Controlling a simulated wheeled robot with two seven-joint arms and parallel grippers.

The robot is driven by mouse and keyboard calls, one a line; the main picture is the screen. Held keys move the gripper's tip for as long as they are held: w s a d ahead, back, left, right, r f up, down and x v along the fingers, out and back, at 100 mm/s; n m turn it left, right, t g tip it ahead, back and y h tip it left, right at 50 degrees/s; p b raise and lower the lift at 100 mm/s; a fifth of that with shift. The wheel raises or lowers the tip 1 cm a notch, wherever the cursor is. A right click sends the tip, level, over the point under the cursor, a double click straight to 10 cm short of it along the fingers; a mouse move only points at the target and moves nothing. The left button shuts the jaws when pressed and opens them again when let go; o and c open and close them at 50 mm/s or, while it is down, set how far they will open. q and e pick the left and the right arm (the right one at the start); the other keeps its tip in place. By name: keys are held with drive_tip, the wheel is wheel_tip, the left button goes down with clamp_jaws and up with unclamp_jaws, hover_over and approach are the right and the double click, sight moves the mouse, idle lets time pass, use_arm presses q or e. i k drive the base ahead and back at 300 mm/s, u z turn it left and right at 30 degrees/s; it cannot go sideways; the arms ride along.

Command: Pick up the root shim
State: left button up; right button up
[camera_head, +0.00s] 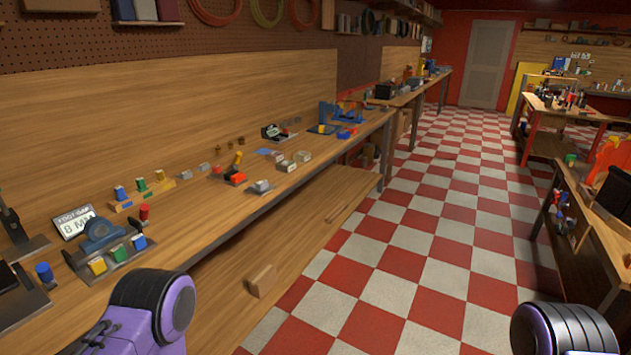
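A small sign (75,222) on the left workbench reads what looks like "ROOT GAP 8 MM". A wooden rack (128,205) behind it holds a blue piece (120,193), a green piece (141,185) and a yellow piece (160,176). In front, a dark tray (112,262) by a blue-grey curved block (101,233) bears a yellow block (97,265), a green block (118,252) and a blue block (139,242). I cannot tell which piece is the root shim. Purple links of both my arms show at the bottom edge; neither gripper is in view.
A red-topped peg (144,212) stands near the tray, and a blue cylinder (44,272) stands at far left. More small parts line the bench (215,215) toward the back. A wooden block (262,281) lies on the lower shelf. The checkered aisle (415,260) is clear.

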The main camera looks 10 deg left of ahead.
sight(262, 185)
drive_tip(key=z, duration=0.65)
drive_tip(key=i, duration=1)
drive_tip(key=z, duration=0.4)
drive_tip(key=i, duration=0.9)
drive_tip(key=u, duration=0.95)
drive_tip(key=i, duration=0.7)
drive_tip(key=u, duration=0.85)
